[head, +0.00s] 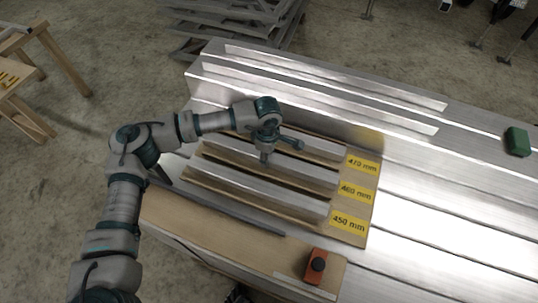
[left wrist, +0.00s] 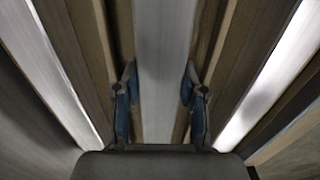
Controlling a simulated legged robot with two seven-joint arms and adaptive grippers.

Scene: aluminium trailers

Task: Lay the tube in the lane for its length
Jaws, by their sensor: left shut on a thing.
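A wooden rack (head: 357,228) has lanes marked 470 mm, 460 mm and 450 mm by yellow labels at its right end. Long silver bars lie along it, one leading to each label. My left gripper (head: 265,158) points down over the middle of the rack, at the 460 mm lane. In the left wrist view its fingers (left wrist: 159,80) are on both sides of a flat silver tube (left wrist: 162,40), shut on it. The tube runs parallel to the lanes, with wood on either side. Whether it rests on the lane floor is hidden. My right gripper is out of view.
An orange block with a black knob (head: 316,266) sits on the wooden board in front. A dark rod (head: 235,217) lies along that board. A green block (head: 517,142) stands at the far right. The metal bed right of the rack is clear. A raised ribbed wall runs behind.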

